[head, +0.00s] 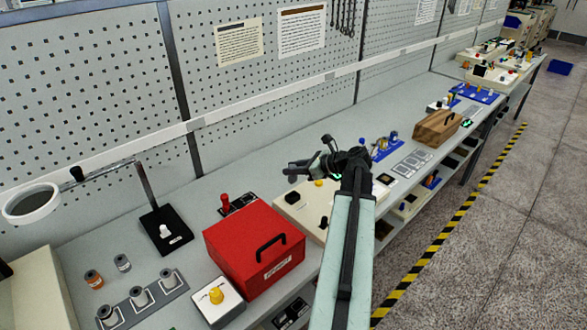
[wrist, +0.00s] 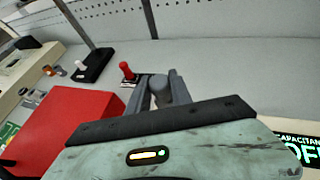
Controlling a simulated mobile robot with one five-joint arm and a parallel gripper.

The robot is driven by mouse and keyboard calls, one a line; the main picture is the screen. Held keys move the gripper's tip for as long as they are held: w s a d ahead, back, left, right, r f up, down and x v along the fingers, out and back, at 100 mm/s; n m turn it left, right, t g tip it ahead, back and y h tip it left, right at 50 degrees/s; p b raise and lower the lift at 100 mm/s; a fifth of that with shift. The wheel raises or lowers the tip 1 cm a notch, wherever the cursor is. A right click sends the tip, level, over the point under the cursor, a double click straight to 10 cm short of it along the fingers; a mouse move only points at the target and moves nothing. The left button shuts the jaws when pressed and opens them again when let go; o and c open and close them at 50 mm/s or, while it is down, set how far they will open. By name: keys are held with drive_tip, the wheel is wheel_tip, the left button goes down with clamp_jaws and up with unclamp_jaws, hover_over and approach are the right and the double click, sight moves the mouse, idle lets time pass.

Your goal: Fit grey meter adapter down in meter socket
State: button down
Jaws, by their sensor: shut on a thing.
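My gripper (head: 298,171) reaches out over the bench, above the cream box, in the head view. In the wrist view my gripper (wrist: 160,84) is shut on a rounded grey piece (wrist: 166,92), which appears to be the grey meter adapter. Its lower part is hidden behind the gripper body, and in the head view I cannot separate it from the dark fingers. I cannot make out the meter socket for certain in either view.
A red box (head: 252,250) with a black handle stands left of my arm. A red-knobbed piece (head: 225,205) on a dark plate stands behind it. The cream box (head: 289,203) lies below the gripper. A magnifier stand (head: 165,230) is at left. Bare bench shows behind.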

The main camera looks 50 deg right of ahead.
sight(295, 179)
drive_tip(key=shift+f+b, duration=2.15)
drive_tip(key=shift+f, duration=0.35)
drive_tip(key=shift+f+b, duration=1.75)
drive_tip(key=shift+b, duration=0.05)
drive_tip(key=c, duration=1.1)
unclamp_jaws()
drive_tip(key=shift+r, duration=0.1)
drive_tip(key=p+v, duration=0.3)
drive_tip(key=v, duration=0.4)
drive_tip(key=shift+s+d+r, duration=0.15)
drive_tip(key=shift+s, duration=0.2)
drive_tip(key=shift+p, duration=0.3)
